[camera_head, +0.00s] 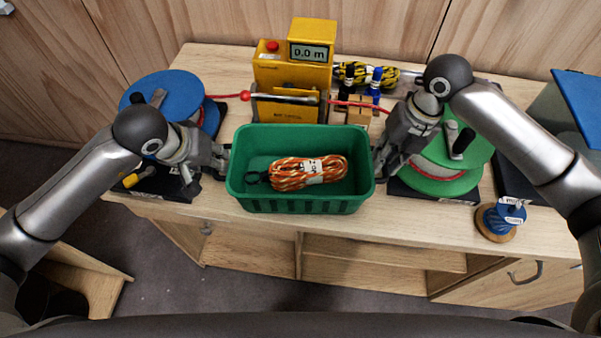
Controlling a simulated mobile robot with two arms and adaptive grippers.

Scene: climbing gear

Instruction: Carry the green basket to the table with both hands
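The green basket (300,204) is at the front middle of the wooden table (270,225), over or on its front edge; I cannot tell if it touches the tabletop. A coiled orange and white rope (300,175) with a white label lies inside it. My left gripper (226,160) is at the basket's left end wall, and my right gripper (378,165) is at its right end wall. Both seem to meet the rim, but the fingertips are small and partly hidden, so their closure on it is unclear.
A yellow measuring machine (292,75) reading 0.0 m stands behind the basket. A blue reel (172,97) is at the left, a green reel (447,170) at the right. A small blue spool (497,222) sits at the front right. Yellow-black rope (375,75) lies at the back.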

